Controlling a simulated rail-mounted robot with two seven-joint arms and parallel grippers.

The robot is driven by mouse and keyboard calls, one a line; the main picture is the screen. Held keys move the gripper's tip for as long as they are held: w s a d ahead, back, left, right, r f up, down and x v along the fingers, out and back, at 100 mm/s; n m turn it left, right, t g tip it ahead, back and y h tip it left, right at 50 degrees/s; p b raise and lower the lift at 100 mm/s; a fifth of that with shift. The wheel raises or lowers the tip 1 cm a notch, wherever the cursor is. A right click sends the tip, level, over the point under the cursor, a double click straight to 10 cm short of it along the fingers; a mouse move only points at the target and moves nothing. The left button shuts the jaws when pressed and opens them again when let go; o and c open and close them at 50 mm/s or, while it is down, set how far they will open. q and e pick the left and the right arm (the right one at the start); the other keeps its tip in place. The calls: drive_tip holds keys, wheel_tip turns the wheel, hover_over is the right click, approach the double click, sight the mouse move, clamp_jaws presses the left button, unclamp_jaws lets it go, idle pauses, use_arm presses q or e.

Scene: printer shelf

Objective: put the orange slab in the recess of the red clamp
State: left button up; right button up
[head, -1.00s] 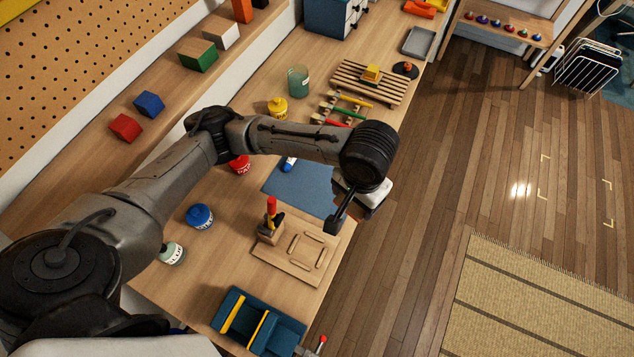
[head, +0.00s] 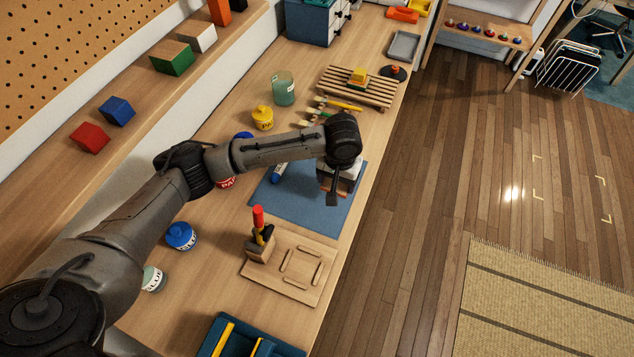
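The red clamp (head: 258,232), with an upright red handle, stands at the left edge of a light wooden board (head: 318,290). The board's shallow recess (head: 302,267), framed by raised strips, looks empty. My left gripper (head: 333,196) points down over the right part of the blue mat, beyond the board. Its fingers are small and partly hidden by the wrist, so I cannot tell whether they are open or hold anything. I cannot pick out the orange slab with certainty; an orange block (head: 220,12) stands on the back shelf. My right gripper is out of view.
A blue mat (head: 290,208) lies beyond the board. Paint pots, including a blue one (head: 181,236), stand to the left. A dark blue bin (head: 275,345) sits at the near edge.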

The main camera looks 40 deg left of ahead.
use_arm(q)
drive_tip(key=a+f, duration=0.1)
drive_tip(key=a, duration=0.1)
drive_tip(key=a+f, duration=0.1)
drive_tip(key=a, duration=0.1)
drive_tip(key=a+f+b, duration=0.1)
drive_tip(key=a, duration=0.1)
drive_tip(key=shift+w+f, duration=0.1)
drive_tip(key=shift+f, duration=0.2)
drive_tip(key=shift+f+b, duration=0.6)
drive_tip(key=shift+f, duration=1.35)
drive_tip(key=shift+f, duration=0.15)
drive_tip(key=o, duration=0.9)
drive_tip(key=shift+o, duration=0.2)
drive_tip(key=shift+r+p, duration=0.7)
drive_tip(key=shift+r, duration=2.2)
